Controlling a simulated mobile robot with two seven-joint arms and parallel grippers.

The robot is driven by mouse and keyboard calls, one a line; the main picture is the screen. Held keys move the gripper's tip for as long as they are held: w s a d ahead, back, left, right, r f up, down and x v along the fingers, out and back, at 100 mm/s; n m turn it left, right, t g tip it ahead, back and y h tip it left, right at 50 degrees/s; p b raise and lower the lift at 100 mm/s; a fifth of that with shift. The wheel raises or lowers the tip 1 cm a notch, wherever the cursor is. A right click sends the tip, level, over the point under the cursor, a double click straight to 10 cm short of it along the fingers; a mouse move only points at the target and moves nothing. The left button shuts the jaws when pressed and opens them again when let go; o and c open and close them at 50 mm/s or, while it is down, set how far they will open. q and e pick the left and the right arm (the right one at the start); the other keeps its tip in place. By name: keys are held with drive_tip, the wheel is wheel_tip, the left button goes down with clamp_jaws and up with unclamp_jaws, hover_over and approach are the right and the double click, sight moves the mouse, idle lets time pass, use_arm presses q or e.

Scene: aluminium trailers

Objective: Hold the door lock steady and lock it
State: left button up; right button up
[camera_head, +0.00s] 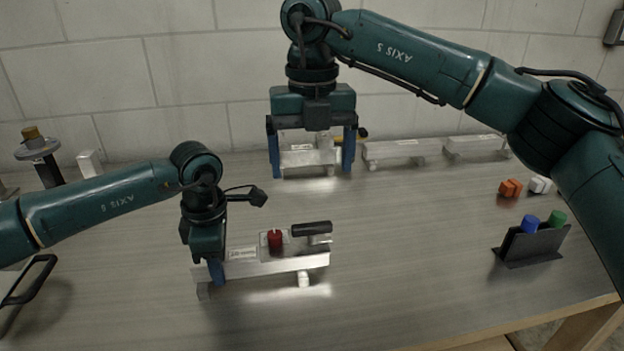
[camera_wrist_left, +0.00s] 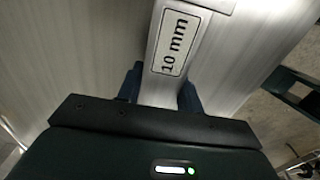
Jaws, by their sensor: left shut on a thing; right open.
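The door lock sits on an aluminium trailer (camera_head: 285,264) near the middle of the table. It shows a red knob (camera_head: 275,239) and a black handle (camera_head: 312,229) lying along the bar, at the bar's right part. My left gripper (camera_head: 216,272) points down and is shut on the left end of this bar. In the left wrist view its fingers (camera_wrist_left: 160,97) sit on both sides of the bar, below a "10 mm" label (camera_wrist_left: 174,43). My right gripper (camera_head: 312,170) is open, its blue fingers wide apart, above the table behind the lock. A second aluminium trailer (camera_head: 298,160) shows between those fingers; contact cannot be told.
More aluminium trailers (camera_head: 400,150) stand in a row along the back wall. At the right are orange (camera_head: 510,188) and white blocks (camera_head: 540,184) and a black holder (camera_head: 535,245) with blue and green pieces. The table between lock and holder is clear.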

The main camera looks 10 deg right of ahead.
idle(0.4)
use_arm(q)
drive_tip(key=o, duration=1.3)
